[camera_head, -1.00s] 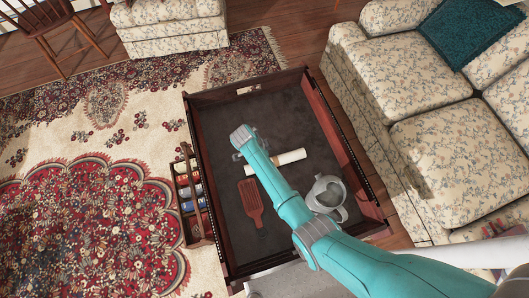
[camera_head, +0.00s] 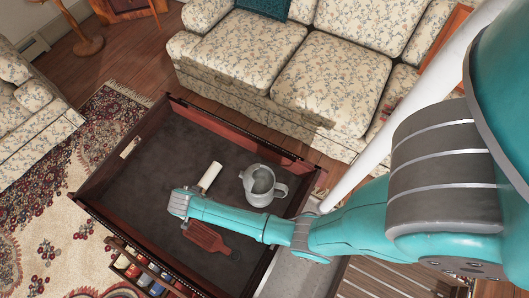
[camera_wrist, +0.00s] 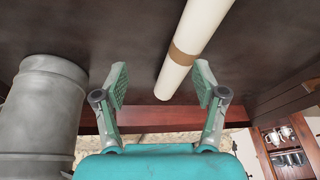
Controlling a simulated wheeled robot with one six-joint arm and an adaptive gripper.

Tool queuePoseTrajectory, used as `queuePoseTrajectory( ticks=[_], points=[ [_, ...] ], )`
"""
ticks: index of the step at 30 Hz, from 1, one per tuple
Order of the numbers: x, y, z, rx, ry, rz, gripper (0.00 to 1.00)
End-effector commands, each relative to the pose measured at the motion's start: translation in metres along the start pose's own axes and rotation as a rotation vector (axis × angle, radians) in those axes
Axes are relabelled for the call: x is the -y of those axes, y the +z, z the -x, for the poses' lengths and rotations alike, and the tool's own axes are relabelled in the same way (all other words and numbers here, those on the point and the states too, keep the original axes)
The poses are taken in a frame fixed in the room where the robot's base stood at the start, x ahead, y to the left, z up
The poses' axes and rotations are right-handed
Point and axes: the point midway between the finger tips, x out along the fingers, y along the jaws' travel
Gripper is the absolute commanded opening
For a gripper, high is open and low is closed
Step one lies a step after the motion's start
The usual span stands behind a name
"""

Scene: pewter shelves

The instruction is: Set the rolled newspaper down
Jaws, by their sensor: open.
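The rolled newspaper (camera_head: 210,177) is a cream roll lying on the dark floor of a wooden tray-like top (camera_head: 150,165). My arm hides its near end in the head view. In the wrist view the roll (camera_wrist: 190,45) has a brown band and runs away from my gripper. My gripper (camera_wrist: 161,82) is open, one finger on each side of the roll's near end, with a gap on both sides. I cannot tell how far the fingertips are from the tray floor. In the head view my forearm covers the gripper's fingers.
A grey metal pitcher (camera_head: 258,190) stands right of the newspaper; a grey cylinder (camera_wrist: 40,115) fills the wrist view's left. A reddish-brown paddle (camera_head: 205,238) lies beside my arm. A side rack (camera_head: 140,270) holds several small items. The tray's far-left floor is clear. A floral sofa (camera_head: 330,80) stands behind.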

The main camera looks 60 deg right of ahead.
Motion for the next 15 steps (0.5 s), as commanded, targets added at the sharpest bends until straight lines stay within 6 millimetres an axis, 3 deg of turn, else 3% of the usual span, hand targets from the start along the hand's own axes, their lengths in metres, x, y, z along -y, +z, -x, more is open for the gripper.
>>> queuePoseTrajectory(
  ticks=[1, 7, 15],
  points=[
    [-0.019, 0.002, -0.006, 0.01, -0.032, 0.042, 0.71],
    [-0.072, 0.008, -0.008, 0.028, -0.186, 0.214, 0.71],
    [-0.14, 0.012, 0.02, -0.004, -0.396, 0.426, 0.71]
  ],
)
